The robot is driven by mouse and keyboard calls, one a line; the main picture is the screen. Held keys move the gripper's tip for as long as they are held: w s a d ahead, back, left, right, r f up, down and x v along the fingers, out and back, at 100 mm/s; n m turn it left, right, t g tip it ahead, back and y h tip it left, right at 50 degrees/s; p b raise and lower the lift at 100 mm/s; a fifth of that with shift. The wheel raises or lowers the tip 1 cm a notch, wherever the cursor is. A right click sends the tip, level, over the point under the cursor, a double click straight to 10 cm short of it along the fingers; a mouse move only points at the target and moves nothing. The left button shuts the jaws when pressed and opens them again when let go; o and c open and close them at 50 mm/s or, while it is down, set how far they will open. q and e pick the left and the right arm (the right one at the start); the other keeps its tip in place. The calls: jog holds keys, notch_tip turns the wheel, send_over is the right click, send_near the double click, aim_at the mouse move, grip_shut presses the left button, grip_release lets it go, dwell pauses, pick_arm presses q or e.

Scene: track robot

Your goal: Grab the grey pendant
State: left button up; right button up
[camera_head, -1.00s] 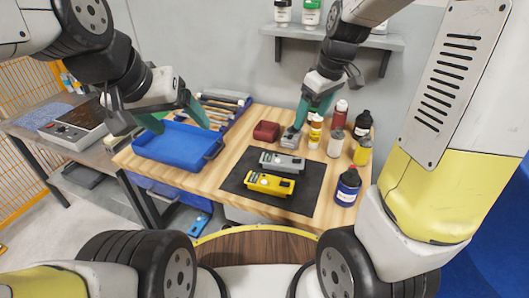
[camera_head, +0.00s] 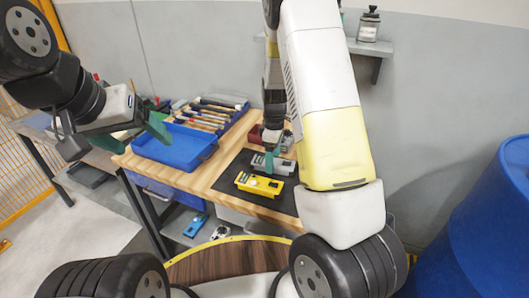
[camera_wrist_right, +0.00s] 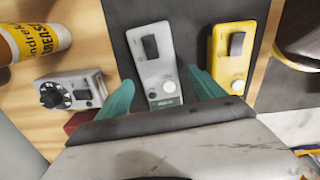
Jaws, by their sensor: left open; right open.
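The grey pendant (camera_head: 284,166) lies on a dark mat (camera_head: 225,177) on the wooden table, behind the yellow pendant (camera_head: 259,185). In the right wrist view the grey pendant (camera_wrist_right: 152,50) has a black button, a white button and a small green label. My right gripper (camera_wrist_right: 163,86) is open, with one green finger on either side of the pendant's near end; I cannot tell whether they touch it. In the head view my right gripper (camera_head: 270,160) hides part of the pendant. My left gripper (camera_head: 145,126) is open and empty near the blue tray.
A grey box with a black knob (camera_wrist_right: 72,90) lies left of the grey pendant in the wrist view, with a yellow-and-white bottle (camera_wrist_right: 32,48) beyond. The blue tray (camera_head: 175,150) stands left on the table. A blue barrel (camera_head: 490,230) stands at the right.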

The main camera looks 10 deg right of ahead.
jog(key=shift+f, duration=0.95)
jog(key=shift+c, duration=0.5)
grip_shut()
